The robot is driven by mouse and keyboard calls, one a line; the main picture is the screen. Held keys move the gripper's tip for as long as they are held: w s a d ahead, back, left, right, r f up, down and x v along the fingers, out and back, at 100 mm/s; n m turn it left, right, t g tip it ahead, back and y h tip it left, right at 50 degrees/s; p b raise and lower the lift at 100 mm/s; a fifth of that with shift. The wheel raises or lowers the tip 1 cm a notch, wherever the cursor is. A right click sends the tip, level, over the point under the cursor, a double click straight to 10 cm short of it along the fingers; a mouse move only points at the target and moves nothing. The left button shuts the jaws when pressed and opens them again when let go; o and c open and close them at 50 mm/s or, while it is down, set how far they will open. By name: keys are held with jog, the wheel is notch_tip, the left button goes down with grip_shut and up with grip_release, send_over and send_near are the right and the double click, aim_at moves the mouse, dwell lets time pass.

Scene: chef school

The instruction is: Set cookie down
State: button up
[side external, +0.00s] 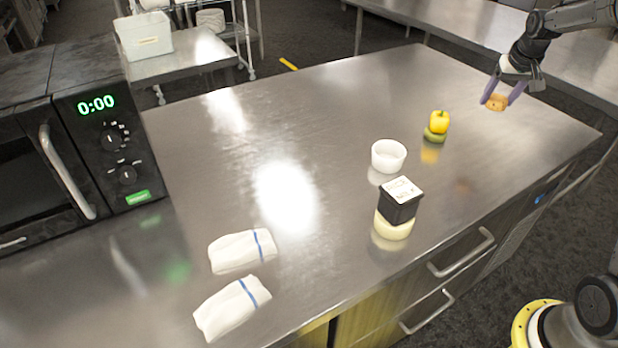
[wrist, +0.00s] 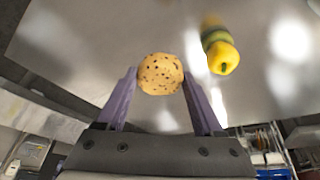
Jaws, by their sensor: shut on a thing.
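The cookie (side external: 496,103) is round and golden brown with dark chips. My gripper (side external: 499,98) is shut on it, with its purple fingers on either side, and holds it above the far right part of the steel counter (side external: 330,110). In the wrist view the cookie (wrist: 161,74) sits between the tips of the two fingers of my gripper (wrist: 160,84). A gap seems to separate it from the counter surface, but its height is hard to tell.
A yellow bell pepper (side external: 439,121) sits on a green item (side external: 435,135) left of my gripper. A white bowl (side external: 388,156), a black box (side external: 399,205) on a pale round item (side external: 393,227), two folded towels (side external: 241,251) and a microwave (side external: 85,140) stand farther left. The counter's far right is clear.

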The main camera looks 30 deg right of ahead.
jog(key=w+a+n+t+y, duration=0.1)
jog(key=w+a+n, duration=0.35)
jog(key=a, duration=0.85)
jog(key=w+a+n+y, duration=0.25)
jog(key=w+a, duration=0.25)
jog(key=a, duration=0.8)
jog(key=s+a+n+y, duration=0.1)
jog(key=s+a+n, duration=0.15)
jog(key=a, duration=1.05)
jog(key=s+a+n+y, duration=0.15)
jog(key=a+n, duration=0.25)
jog(key=a, duration=1)
jog(key=h, duration=0.1)
send_near(251, 184)
jog(key=shift+w+a+f, duration=0.25)
jog(key=shift+w+f, duration=0.15)
jog(key=shift+w, duration=0.15)
jog(key=shift+w+a+f, duration=0.25)
jog(key=shift+w+f, duration=0.15)
jog(key=shift+w, duration=0.1)
jog(key=shift+w+a+f+g, duration=0.1)
jog(key=shift+w+f+g, duration=0.2)
jog(key=shift+f, duration=1.6)
jog(key=shift+f, duration=0.1)
